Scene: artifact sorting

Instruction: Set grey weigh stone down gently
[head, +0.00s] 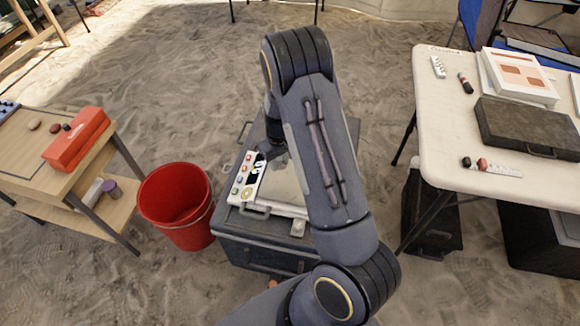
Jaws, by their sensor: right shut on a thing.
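My right arm reaches in from the bottom and bends down in the middle of the head view. My right gripper (268,153) is partly hidden behind the arm, low over a pale board (283,208) on a dark case. The gripper is shut on the grey weigh stone, but I cannot make the stone out apart from the dark fingers. I cannot tell whether it touches the surface under it. A white strip with small coloured pieces (247,180) lies along the board's left side. My left gripper is not in view.
The dark case (262,248) stands on sand. A red bucket (176,205) is left of it. A wooden table (38,180) with a red box (76,140) stands further left. A white table (440,130) with a dark case and boxes is at right.

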